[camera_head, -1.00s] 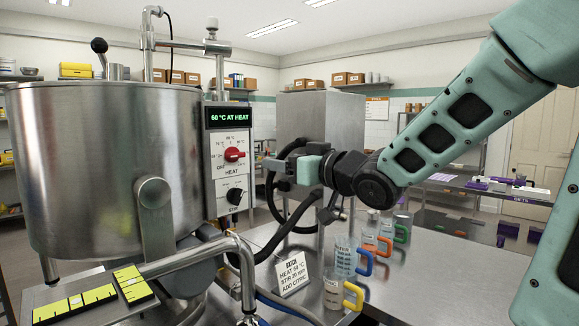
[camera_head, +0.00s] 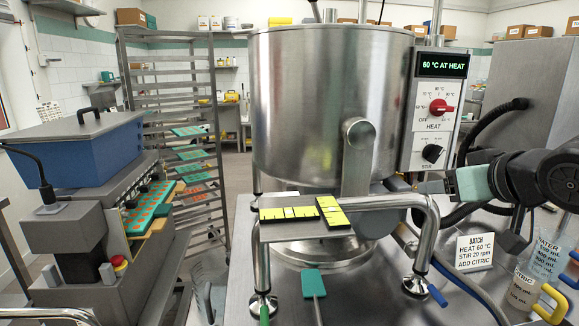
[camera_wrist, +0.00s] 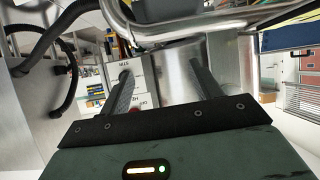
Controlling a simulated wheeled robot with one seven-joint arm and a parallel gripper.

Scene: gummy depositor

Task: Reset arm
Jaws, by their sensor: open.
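My gripper shows at the right of the head view with its teal body and dark wrist, to the right of the big steel kettle (camera_head: 290,110) and below its control box (camera_head: 432,110). In the wrist view my gripper (camera_wrist: 160,70) has its two dark fingers spread apart with nothing between them. The kettle's control box and steel pipe frame show beyond the fingers there. The control box display reads 60 °C AT HEAT, above a red heat knob (camera_head: 440,107) and a black stir knob (camera_head: 432,153).
A batch card (camera_head: 475,252), a yellow-handled jug (camera_head: 525,290) and a blue-handled jug (camera_head: 547,258) stand at the right. The pipe frame (camera_head: 385,202) is in front of the kettle. A blue-hopper depositor (camera_head: 75,150) and tray rack (camera_head: 185,130) stand left.

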